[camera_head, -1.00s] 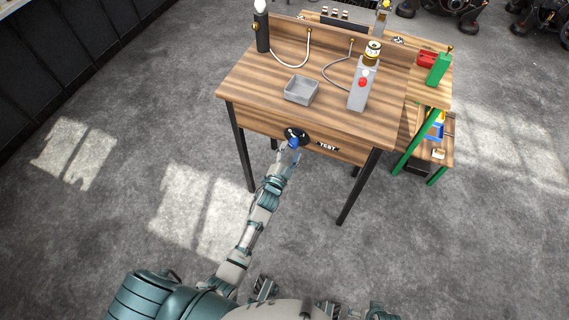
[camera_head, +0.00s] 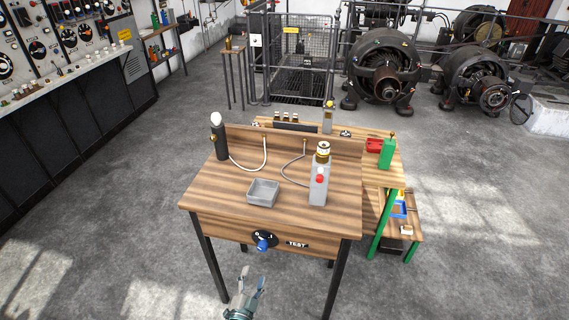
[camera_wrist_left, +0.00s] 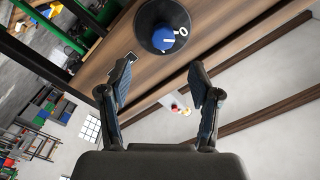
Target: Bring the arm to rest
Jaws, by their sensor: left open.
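My left gripper (camera_head: 252,276) is open and empty, low in the head view, in front of the wooden bench (camera_head: 222,223). Its two spread fingers also show in the left wrist view (camera_wrist_left: 159,72). A blue knob (camera_head: 263,244) on a round black dial plate sits on the bench's front panel, beside a TEST label (camera_head: 297,244). In the left wrist view the knob (camera_wrist_left: 160,38) lies beyond the fingertips, apart from them. Most of my left arm is out of the head view. My right gripper is not in view.
On the bench stand a grey tray (camera_head: 263,192), a grey box with a red button (camera_head: 319,187) and a black cylinder with a white top (camera_head: 219,140). A green-legged side table (camera_head: 378,235) adjoins at right. The floor left of the bench is clear.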

